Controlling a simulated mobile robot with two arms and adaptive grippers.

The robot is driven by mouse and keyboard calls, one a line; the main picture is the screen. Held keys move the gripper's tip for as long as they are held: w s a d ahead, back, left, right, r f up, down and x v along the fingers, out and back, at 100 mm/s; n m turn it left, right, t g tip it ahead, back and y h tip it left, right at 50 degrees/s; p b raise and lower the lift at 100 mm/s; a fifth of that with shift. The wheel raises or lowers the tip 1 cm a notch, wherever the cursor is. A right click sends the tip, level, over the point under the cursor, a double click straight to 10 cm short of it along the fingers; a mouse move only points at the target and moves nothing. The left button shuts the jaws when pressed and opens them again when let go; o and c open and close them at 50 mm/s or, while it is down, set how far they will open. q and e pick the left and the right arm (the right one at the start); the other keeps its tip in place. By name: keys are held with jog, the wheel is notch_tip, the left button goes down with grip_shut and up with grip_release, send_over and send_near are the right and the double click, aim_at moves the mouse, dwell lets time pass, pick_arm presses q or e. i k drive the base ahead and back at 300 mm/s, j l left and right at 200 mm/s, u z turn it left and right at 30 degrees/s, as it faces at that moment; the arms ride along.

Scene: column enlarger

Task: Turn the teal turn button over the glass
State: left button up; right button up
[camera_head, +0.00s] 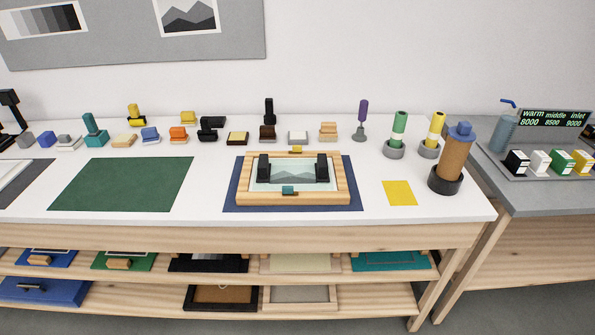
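The teal turn button (289,190) sits at the middle of the front rail of a light wooden frame (244,186). It lies at the rail's inner edge, and I cannot tell how far it reaches over the glass. The glass (292,186) lies inside the frame, with a grey mountain picture showing under it. Two black blocks (264,168) (322,167) stand at the left and right inside the frame. A yellow piece (296,149) sits on the back rail. Neither of my grippers is in view.
The frame lies on a dark blue mat (230,202). A green mat (122,184) is left and a yellow square (399,193) right. Several small coloured blocks and stamps line the back. A brown cylinder (454,158) stands at the right end. The table's front strip is clear.

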aim_at(286, 191)
jog(key=j+z, duration=0.15)
jog(key=z, duration=0.2)
jog(key=k+j+z, duration=0.1)
jog(key=z, duration=0.25)
jog(key=k+j+z, duration=0.1)
jog(key=z, duration=0.25)
jog(key=k+l, duration=0.05)
